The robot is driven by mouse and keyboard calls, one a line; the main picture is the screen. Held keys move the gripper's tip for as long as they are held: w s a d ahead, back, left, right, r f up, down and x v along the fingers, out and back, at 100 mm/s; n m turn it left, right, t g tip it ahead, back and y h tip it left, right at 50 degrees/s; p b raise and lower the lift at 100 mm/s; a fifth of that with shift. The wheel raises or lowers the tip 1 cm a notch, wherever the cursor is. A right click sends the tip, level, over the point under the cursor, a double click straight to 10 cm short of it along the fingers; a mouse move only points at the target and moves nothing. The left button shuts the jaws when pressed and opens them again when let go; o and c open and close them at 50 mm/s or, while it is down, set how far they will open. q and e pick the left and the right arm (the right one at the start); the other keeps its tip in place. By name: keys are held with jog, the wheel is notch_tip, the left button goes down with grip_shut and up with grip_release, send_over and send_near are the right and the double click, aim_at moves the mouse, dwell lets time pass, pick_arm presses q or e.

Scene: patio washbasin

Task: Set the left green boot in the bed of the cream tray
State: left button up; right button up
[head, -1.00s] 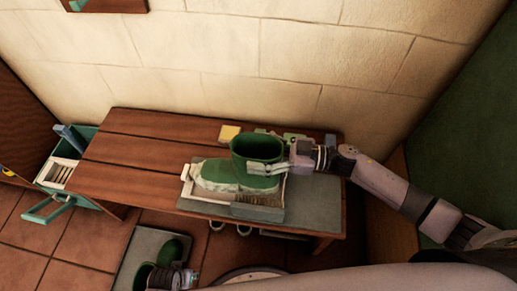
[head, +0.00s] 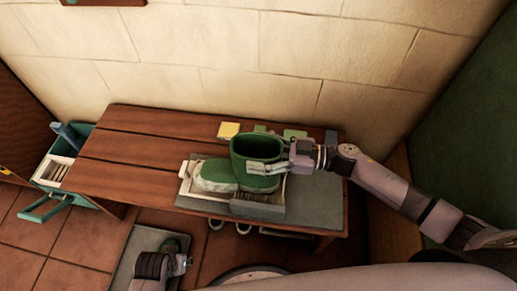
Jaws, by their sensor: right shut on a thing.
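A green boot (head: 243,150) with a pale sole edge stands about upright at the cream tray (head: 184,170), its toe pointing left. My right gripper (head: 264,168) is shut on its shaft from the right. The boot covers much of the tray bed; I cannot tell whether its sole rests there. Another green boot (head: 178,242) is partly visible on the grey floor mat (head: 150,238). My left gripper (head: 182,263) is low in front of it, and its fingers are not clear.
The tray lies on a grey mat (head: 318,198) on the wooden bench (head: 130,150). A yellow block (head: 229,130) and a green item (head: 294,133) sit behind the boot. A teal drawer box (head: 50,195) stands left. The bench's left part is clear.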

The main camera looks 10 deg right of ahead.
pick_arm(q)
jog(key=w+b+v, duration=0.2)
jog(key=b+v, duration=0.1)
jog(key=v, duration=0.7)
jog(key=shift+w+r+t, duration=0.25)
jog(key=shift+r+t, duration=0.15)
jog(key=shift+r, duration=0.25)
pick_arm(e)
jog(key=shift+f, duration=1.3)
jog(key=o, duration=2)
jog(key=shift+f, duration=0.1)
jog(key=shift+o, duration=0.2)
